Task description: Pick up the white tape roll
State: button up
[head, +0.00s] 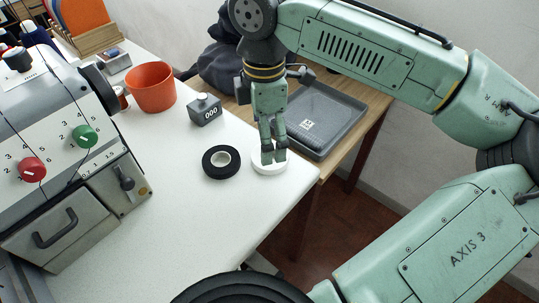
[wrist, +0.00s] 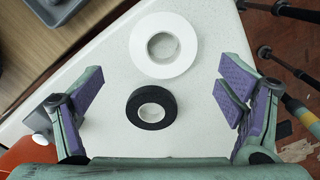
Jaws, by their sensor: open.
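The white tape roll (head: 269,167) lies flat on the white table near its right corner in the head view, partly hidden behind my gripper's fingers. In the wrist view the whole white tape roll (wrist: 163,45) shows near the top centre, beyond the fingertips. My gripper (head: 273,158) points down over the roll in the head view. In the wrist view my gripper (wrist: 160,92) has its purple-padded fingers spread wide with nothing between them. A black tape roll (head: 221,162) lies just left of the white one; it shows nearer in the wrist view (wrist: 151,108).
A grey counter marked 000 (head: 206,110) and an orange pot (head: 151,87) stand farther back on the table. A dark grey tray (head: 325,118) lies on the wooden surface behind. A machine (head: 60,140) fills the left. The table's front middle (head: 170,235) is clear.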

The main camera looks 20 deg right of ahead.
aim_at(276, 168)
notch_tip(276, 168, down, 5)
jog(key=shift+s, duration=0.15)
jog(key=shift+c, duration=0.4)
jog(key=c, duration=1)
jog(key=shift+r, duration=0.1)
jog(key=shift+c, duration=0.2)
